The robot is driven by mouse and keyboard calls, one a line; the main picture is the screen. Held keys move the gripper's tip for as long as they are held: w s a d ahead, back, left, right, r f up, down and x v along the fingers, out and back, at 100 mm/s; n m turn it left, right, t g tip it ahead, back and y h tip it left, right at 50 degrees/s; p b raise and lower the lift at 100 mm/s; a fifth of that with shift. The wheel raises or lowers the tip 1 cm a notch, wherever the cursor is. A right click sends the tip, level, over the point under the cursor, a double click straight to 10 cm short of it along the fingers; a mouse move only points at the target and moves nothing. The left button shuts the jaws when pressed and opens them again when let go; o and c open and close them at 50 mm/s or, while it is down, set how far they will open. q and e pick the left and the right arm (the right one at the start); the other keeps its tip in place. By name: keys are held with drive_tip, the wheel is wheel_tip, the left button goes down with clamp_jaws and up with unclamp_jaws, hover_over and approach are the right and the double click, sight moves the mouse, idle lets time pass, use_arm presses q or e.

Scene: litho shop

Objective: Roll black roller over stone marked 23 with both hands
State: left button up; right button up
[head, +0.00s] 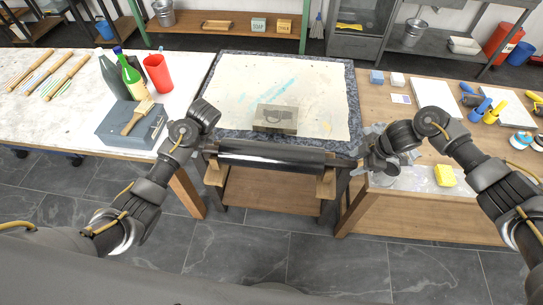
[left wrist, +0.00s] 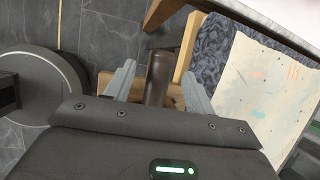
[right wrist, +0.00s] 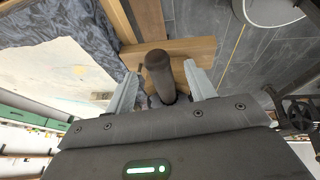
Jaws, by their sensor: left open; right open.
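The black roller (head: 270,155) lies level along the front edge of the middle table, between wooden supports. The stone (head: 275,118), a small grey-brown block with a dark drawing, lies behind it on a stained pale sheet; I cannot read a number on it. My right gripper (head: 368,158) is open at the roller's right end. In the right wrist view, a dark roller handle (right wrist: 158,75) stands between its open fingers. In the left wrist view, my left gripper (left wrist: 160,88) is open with the other dark handle (left wrist: 157,75) between its fingers. Neither gripper is closed on a handle.
The left table (head: 60,115) holds bottles, a red cup (head: 158,73) and a grey block (head: 117,128) with a brush on it. The right bench (head: 400,215) holds paper, coloured hand tools and a yellow sponge (head: 445,176). The pale sheet (head: 240,85) is clear around the stone.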

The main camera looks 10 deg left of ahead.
sight(353, 162)
use_arm(q)
drive_tip(key=x, duration=0.2)
drive_tip(key=shift+a+f, duration=0.15)
drive_tip(key=shift+f, duration=0.15)
use_arm(e)
drive_tip(key=x, duration=0.2)
drive_tip(key=shift+w+a+f, duration=0.1)
drive_tip(key=shift+a+f, duration=0.05)
drive_tip(key=shift+f, duration=0.05)
use_arm(q)
drive_tip(key=shift+w+a+f, duration=0.15)
drive_tip(key=shift+a+f, duration=0.05)
drive_tip(key=shift+f, duration=0.3)
use_arm(e)
drive_tip(key=shift+a+f, duration=0.15)
drive_tip(key=shift+f, duration=0.45)
use_arm(q)
clamp_jaws()
use_arm(e)
clamp_jaws()
drive_tip(key=shift+w, duration=0.1)
use_arm(q)
drive_tip(key=shift+w+r, duration=0.15)
drive_tip(key=shift+r, duration=0.1)
use_arm(e)
drive_tip(key=shift+w+r, duration=0.1)
drive_tip(key=shift+r, duration=0.2)
